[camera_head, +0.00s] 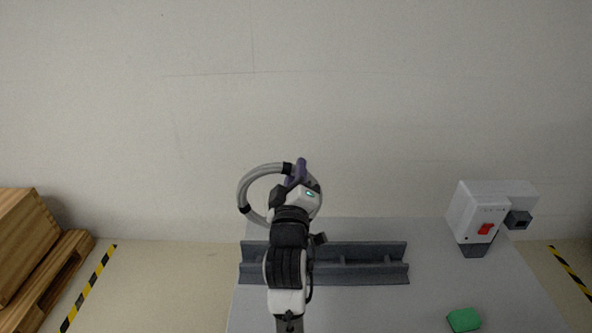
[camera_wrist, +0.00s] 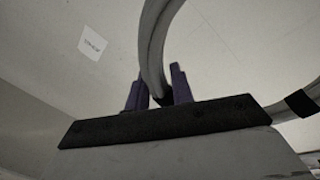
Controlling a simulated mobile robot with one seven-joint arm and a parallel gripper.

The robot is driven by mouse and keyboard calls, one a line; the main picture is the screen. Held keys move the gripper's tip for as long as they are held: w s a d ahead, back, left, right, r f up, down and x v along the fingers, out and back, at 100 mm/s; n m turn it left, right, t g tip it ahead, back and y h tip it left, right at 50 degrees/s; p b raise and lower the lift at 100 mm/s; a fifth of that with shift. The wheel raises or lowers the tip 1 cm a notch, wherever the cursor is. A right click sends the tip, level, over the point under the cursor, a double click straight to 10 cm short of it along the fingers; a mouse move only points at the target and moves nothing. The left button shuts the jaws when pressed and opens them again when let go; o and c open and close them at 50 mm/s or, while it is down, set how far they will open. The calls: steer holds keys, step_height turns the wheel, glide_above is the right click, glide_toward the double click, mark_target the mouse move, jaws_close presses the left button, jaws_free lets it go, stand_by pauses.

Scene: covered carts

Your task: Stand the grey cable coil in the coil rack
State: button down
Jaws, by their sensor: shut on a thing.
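The grey cable coil (camera_head: 246,187) is a ring with black bands. It is held up off the cart top, its ring facing the head camera, with its right part hidden behind my arm. My gripper (camera_head: 298,172) is shut on the coil's upper right part. In the wrist view the coil (camera_wrist: 152,45) passes between the two purple fingers of my gripper (camera_wrist: 158,92). The coil rack (camera_head: 358,263) is a long dark grey trough with dividers on the cart. It lies below and nearer than the coil, and my arm hides part of it.
The grey cart top (camera_head: 440,290) has free room right of the rack. A white device with a red switch (camera_head: 475,215) stands at the right, and a green block (camera_head: 464,320) lies at the front right.

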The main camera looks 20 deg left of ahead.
steer(key=shift+f, duration=1.7)
steer(key=shift+f+b, duration=4.25)
steer(key=shift+f, duration=0.55)
steer(key=c, duration=1.1)
jaws_free()
steer(key=shift+w+f, duration=0.1)
steer(key=shift+f, duration=0.05)
